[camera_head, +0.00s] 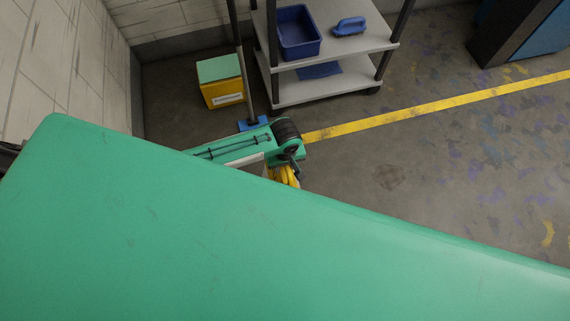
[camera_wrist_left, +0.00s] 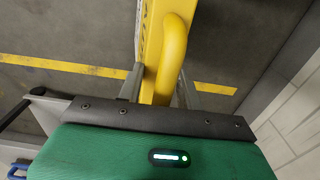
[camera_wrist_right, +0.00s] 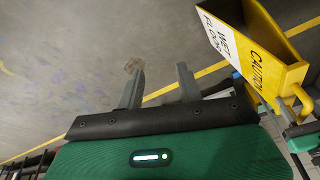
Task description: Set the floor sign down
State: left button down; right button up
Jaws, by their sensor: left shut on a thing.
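The yellow floor sign (camera_wrist_right: 278,67) shows in the right wrist view, with a white panel and "CAUTION" lettering. My left gripper (camera_wrist_left: 160,92) is shut on its yellow handle (camera_wrist_left: 172,50), which runs between the two fingers. In the head view only a small part of the sign (camera_head: 281,176) shows below my left wrist, and the large green surface in front hides the rest. The sign's lower edge against the floor cannot be made out. My right gripper (camera_wrist_right: 160,88) is open and empty, left of the sign in its wrist view.
A shelf cart (camera_head: 335,85) with a blue bin (camera_head: 298,32) and a blue brush (camera_head: 349,26) stands behind. A yellow box with a green top (camera_head: 222,85) and a blue-footed pole (camera_head: 252,123) stand left of it. Open floor (camera_head: 430,150) lies right, crossed by a yellow line (camera_head: 420,110).

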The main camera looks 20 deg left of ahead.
pick_arm(q)
jog(key=c, duration=0.9)
grip_release()
jog(key=shift+f, duration=0.1)
pick_arm(e)
jog(key=shift+s+f, duration=0.1)
jog(key=shift+f, duration=0.1)
pick_arm(q)
jog(key=shift+r, duration=0.4)
notch_tip(320, 180, up, 12)
jog(key=shift+f+p, duration=0.25)
jog(key=shift+p, duration=0.95)
pick_arm(e)
jog(key=shift+g, duration=0.4)
jog(key=f, duration=0.4)
jog(key=shift+s+f, duration=0.35)
jog(key=shift+f, duration=0.05)
pick_arm(q)
jog(key=shift+d, duration=0.1)
